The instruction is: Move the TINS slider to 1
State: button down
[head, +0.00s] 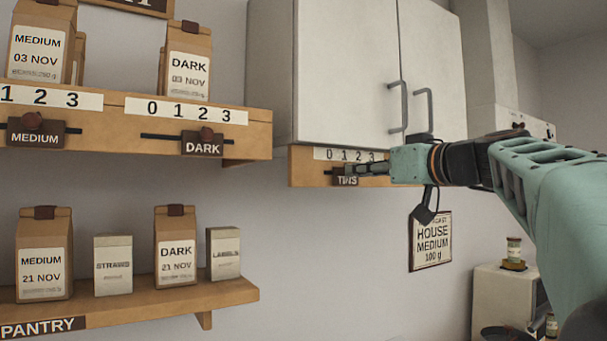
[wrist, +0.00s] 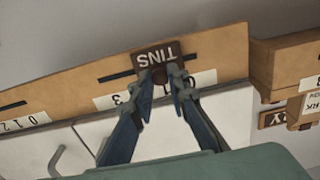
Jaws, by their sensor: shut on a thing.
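The TINS slider is a dark plate on a wooden rail under the white cupboard. Its plate (head: 344,180) shows in the head view just below the number strip (head: 350,155), roughly under the 1. In the wrist view, which is upside down, the TINS plate (wrist: 157,55) sits in its dark slot, with the 1 partly visible beside it and the 3 clear to the left. My gripper (head: 350,170) is shut on the slider's knob. In the wrist view the fingertips (wrist: 164,78) close around the knob and hide part of the strip.
The cupboard (head: 350,70) with grey handles is directly above the rail. A HOUSE MEDIUM 100 g sign (head: 431,240) hangs below my wrist. At left, a shelf carries the MEDIUM slider (head: 37,134) and DARK slider (head: 203,145). Bags and boxes stand on the pantry shelf (head: 230,294).

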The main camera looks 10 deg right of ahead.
aim_at(351, 125)
jog(key=c, duration=1.9)
grip_release()
jog(key=shift+r, duration=5)
jog(key=shift+d, duration=0.1)
